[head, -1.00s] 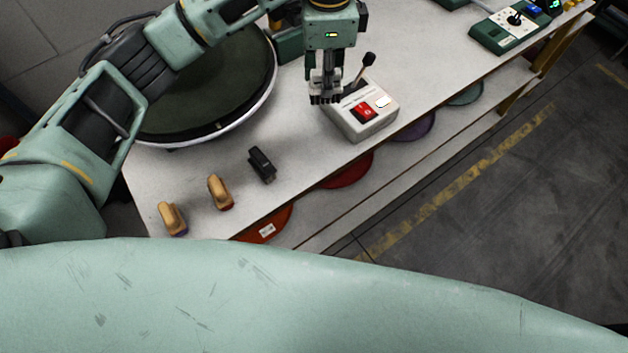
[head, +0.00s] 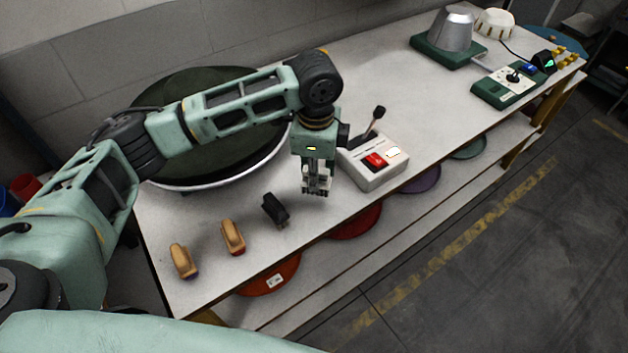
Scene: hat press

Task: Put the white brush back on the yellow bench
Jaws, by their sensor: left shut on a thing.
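My left gripper (head: 317,188) is above the white top of the bench (head: 215,275), just left of the grey-white control box. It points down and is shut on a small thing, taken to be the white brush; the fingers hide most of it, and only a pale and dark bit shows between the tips. The bench has yellow legs. My right gripper is not in view.
The control box (head: 372,160) has a red switch and a black lever. A large round dark pan (head: 180,187) lies behind my left arm. Coloured discs, one orange-red (head: 270,275), lie on the lower shelf. A grey cone on a green base (head: 450,50) stands farther back.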

